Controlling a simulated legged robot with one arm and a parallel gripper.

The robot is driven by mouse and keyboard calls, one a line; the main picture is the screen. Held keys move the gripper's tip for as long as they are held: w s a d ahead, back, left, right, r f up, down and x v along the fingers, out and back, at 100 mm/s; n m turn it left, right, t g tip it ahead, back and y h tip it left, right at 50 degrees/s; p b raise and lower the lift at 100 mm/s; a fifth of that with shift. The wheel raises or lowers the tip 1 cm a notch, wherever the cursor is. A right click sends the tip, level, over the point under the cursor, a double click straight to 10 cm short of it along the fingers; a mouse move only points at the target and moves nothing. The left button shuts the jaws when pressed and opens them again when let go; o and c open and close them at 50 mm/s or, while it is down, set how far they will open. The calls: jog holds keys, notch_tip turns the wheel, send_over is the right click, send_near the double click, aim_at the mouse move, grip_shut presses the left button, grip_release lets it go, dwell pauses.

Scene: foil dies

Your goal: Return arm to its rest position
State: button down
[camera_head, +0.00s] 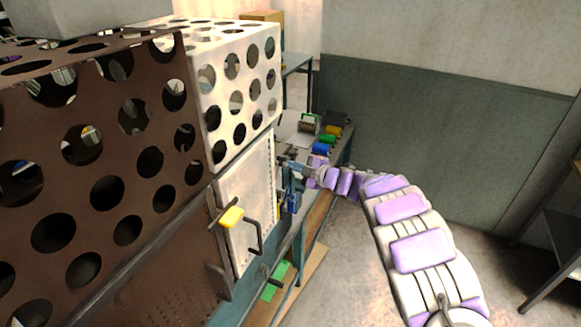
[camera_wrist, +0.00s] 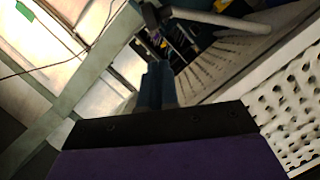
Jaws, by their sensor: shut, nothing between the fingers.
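My arm with purple pads reaches in the head view from the lower right toward the workbench at the middle. My gripper (camera_head: 297,168) is at its far end, beside the perforated machine's front panel. In the wrist view my gripper (camera_wrist: 157,72) shows as blue fingers close together, shut with nothing between them. The fingers are small and partly hidden in the head view.
A machine with a brown and white perforated guard (camera_head: 240,85) fills the left. Its panel (camera_head: 245,200) has a black handle and a yellow piece (camera_head: 231,217). Colored rolls (camera_head: 324,141) lie on the bench behind my gripper. Open floor (camera_head: 345,265) lies beside my arm; a rack (camera_head: 562,230) stands right.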

jog(key=s+d+r+m+t+h, duration=0.15)
jog(key=d+r+m+h, duration=0.3)
jog(key=d, duration=0.65)
jog(key=s+d+r+m+t+h, duration=0.1)
jog(key=d+r+m+t+h, duration=0.35)
jog(key=d, duration=0.75)
jog(key=s+d+r+m+g+h+b, duration=0.2)
jog(key=s+d+r+m+g+h, duration=0.15)
jog(key=s+d+m+h, duration=0.55)
jog(key=s+f+m+g, duration=0.2)
jog(key=s+f+g, duration=0.1)
jog(key=s, duration=0.8)
jog(key=s+f+m+g, duration=0.15)
jog(key=s+g, duration=0.25)
jog(key=s, duration=0.8)
jog(key=s+a+f+g+y, duration=0.1)
jog(key=s+a, duration=0.3)
jog(key=s, duration=0.4)
jog(key=s+a+f+g+y+b, duration=0.1)
jog(key=s+a+f+g+y, duration=0.1)
jog(key=s, duration=0.6)
jog(key=s+a+f+g+y, duration=0.1)
jog(key=s+a+f+g, duration=0.2)
jog(key=s+a, duration=0.3)
jog(key=s+m, duration=0.1)
jog(key=s, duration=0.2)
jog(key=shift+y, duration=0.4)
